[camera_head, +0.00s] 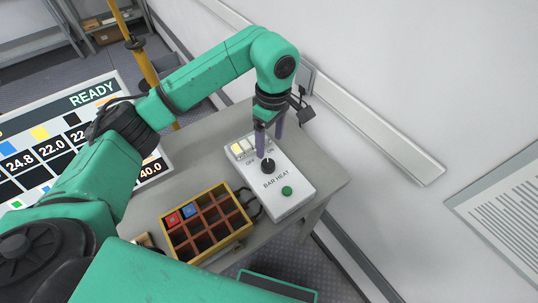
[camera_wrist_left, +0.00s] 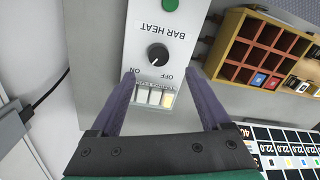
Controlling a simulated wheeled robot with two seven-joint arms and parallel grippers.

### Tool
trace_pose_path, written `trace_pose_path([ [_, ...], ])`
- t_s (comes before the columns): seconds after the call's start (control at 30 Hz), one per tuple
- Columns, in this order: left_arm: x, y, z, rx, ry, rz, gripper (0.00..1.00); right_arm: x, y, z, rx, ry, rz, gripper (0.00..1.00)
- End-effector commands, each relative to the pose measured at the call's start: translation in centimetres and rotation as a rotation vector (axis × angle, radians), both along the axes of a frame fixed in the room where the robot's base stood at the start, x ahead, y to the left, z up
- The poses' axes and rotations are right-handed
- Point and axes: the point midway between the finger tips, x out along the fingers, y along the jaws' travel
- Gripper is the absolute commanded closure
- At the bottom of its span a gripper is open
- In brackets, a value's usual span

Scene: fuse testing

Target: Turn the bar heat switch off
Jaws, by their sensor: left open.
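The white bar heat box (camera_head: 290,208) lies on the grey table, labelled BAR HEAT, with OFF and ON marks. Its round black knob (camera_head: 267,166) also shows in the left wrist view (camera_wrist_left: 157,54). The knob's white mark appears to point toward ON. A green round button or lamp (camera_head: 287,190) sits below the label. My left gripper (camera_head: 269,147) is open, pointing down over the switch end of the box. In the left wrist view its purple fingers (camera_wrist_left: 160,72) are spread to either side of the knob area, with nothing held. Whether they touch the box is unclear.
A yellow-edged compartment tray (camera_head: 243,229) with a few coloured fuses stands left of the box. A display board (camera_head: 95,95) reading READY is at the left. A wall (camera_head: 400,80) with a pale rail runs close behind the table.

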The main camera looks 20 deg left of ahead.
Motion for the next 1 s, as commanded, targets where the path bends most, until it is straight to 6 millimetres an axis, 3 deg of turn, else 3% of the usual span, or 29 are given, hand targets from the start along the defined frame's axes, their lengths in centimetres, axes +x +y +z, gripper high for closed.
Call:
trace_pose_path([
  [0.03, -0.2, 0.1, -1.0, 0.000, 0.006, 0.002, 0.19, -0.2, 0.0, 0.9, -0.001, 0.003, 0.000, 0.50],
  [0.3, -0.5, 0.2, -7.6, -0.002, 0.005, 0.002, 0.19, 0.7, 0.0, 2.9, 0.000, -0.010, 0.000, 0.50],
  [0.47, -0.5, 0.2, -9.3, -0.003, 0.001, 0.001, 0.19, 1.0, 0.1, 3.2, 0.002, -0.017, 0.000, 0.50],
  [0.67, -0.5, 0.2, -9.5, -0.002, 0.000, 0.001, 0.19, 1.0, 0.1, 3.1, 0.001, -0.016, 0.000, 0.50],
  [0.7, -0.5, 0.2, -9.5, -0.003, 0.000, 0.001, 0.23, 1.0, 0.1, 3.1, 0.001, -0.016, 0.000, 0.50],
  [0.73, -0.5, 0.2, -9.5, -0.003, 0.000, 0.001, 0.35, 1.0, 0.1, 3.1, 0.001, -0.016, 0.000, 0.50],
  [0.9, -0.5, 0.2, -9.4, -0.003, 0.000, 0.002, 1.00, 0.9, 0.1, 3.1, 0.001, -0.015, 0.000, 0.50],
  [1.0, -0.5, 0.2, -9.4, -0.003, 0.000, 0.002, 1.00, 0.9, 0.1, 3.0, 0.001, -0.015, 0.000, 0.50],
])
